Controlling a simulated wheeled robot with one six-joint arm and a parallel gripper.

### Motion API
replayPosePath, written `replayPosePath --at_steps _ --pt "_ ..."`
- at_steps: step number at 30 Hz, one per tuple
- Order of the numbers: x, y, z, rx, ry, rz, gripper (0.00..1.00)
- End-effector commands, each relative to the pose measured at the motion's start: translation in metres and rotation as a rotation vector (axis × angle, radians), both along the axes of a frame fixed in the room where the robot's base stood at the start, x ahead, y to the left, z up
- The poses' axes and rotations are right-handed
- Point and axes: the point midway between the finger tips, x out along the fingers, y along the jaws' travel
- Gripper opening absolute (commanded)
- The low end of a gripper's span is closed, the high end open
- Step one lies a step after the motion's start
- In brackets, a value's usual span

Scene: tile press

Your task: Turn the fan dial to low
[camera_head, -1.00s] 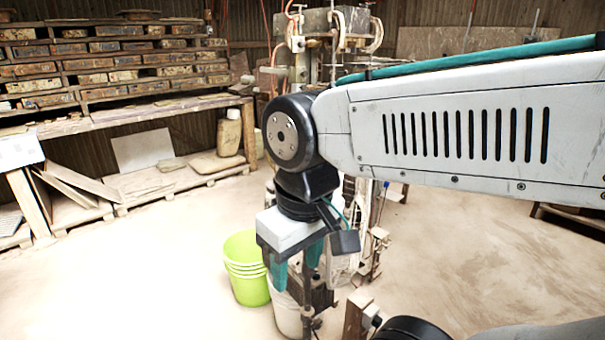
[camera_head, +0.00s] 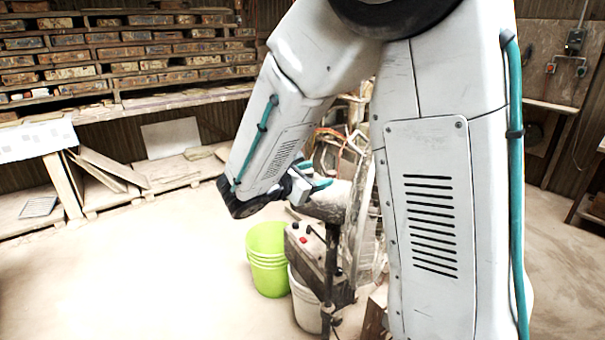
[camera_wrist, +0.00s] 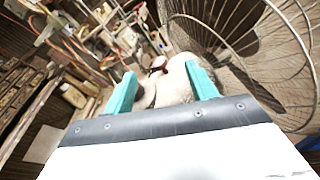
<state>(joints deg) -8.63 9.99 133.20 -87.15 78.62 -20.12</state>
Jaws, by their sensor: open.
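The fan stands at the middle of the head view, its wire cage (camera_head: 362,215) seen nearly edge-on and partly hidden by my arm. Its pale motor housing (camera_head: 325,203) sticks out to the left. My gripper (camera_head: 312,177) is open just above that housing, its teal fingers pointing right. In the wrist view the cage (camera_wrist: 275,50) fills the right side. The pale housing (camera_wrist: 174,84) shows between and beyond the fingers of my gripper (camera_wrist: 161,68). A small dark red part (camera_wrist: 157,69) shows there; I cannot tell whether it is the dial. Contact cannot be told.
A grey box (camera_head: 305,250) with a red button is below the fan housing. Green buckets (camera_head: 266,258) and a white bucket (camera_head: 304,302) stand on the floor beside it. Brick-laden shelves (camera_head: 130,60) line the back left. The floor at left is clear.

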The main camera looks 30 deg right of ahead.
Motion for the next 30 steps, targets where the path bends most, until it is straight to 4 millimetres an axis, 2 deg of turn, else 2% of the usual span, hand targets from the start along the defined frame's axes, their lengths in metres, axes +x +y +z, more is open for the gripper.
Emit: replayPosePath --at_steps 1,6,11,24,30 --pt "0.014 0.002 -0.013 -0.067 0.065 0.048 0.57" --pt "0.045 0.011 -0.036 -0.221 0.191 0.171 0.57" --pt "0.057 0.012 -0.043 -0.274 0.228 0.212 0.57" --pt "0.082 -0.046 -0.043 -0.275 0.229 0.212 0.57" --pt "0.087 -0.056 -0.043 -0.275 0.228 0.215 0.57"
